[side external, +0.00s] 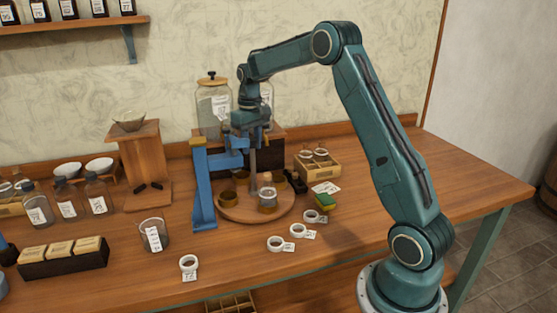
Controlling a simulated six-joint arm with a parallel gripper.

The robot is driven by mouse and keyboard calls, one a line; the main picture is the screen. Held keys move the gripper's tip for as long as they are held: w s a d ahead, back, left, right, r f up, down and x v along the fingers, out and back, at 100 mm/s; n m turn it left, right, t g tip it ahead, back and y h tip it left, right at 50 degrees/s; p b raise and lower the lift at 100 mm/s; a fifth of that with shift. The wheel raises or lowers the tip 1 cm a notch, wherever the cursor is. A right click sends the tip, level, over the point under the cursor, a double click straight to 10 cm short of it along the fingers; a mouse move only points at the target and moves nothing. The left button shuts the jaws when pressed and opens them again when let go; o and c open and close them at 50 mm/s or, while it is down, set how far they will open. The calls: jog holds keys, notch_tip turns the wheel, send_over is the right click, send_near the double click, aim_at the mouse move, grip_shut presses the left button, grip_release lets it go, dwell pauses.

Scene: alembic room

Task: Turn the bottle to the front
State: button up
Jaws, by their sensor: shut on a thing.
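A clear bottle (267,192) with a pale label and amber contents stands upright on a round wooden turntable (247,217), towards its front right. Brown cups (228,198) and other small dark items share the turntable. A grey upright post (253,175) rises from near the turntable's middle, behind the bottle. My gripper (252,148) points down above the turntable and looks shut around the top of this post. The fingers are small here, and the exact contact is hard to see. The bottle is apart from my gripper.
A blue stand (203,190) with a side arm stands close left of the turntable. White rings (276,243) with tags lie in front and right. A labelled beaker (154,235) stands front left. Large jars (213,105) and a wooden crate (318,163) are behind. The right tabletop is clear.

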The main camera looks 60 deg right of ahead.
jog(key=shift+n, duration=0.3)
jog(key=shift+n, duration=2.8)
jog(key=o, duration=1.9)
jog(key=shift+c, duration=0.2)
jog(key=shift+r, duration=3.5)
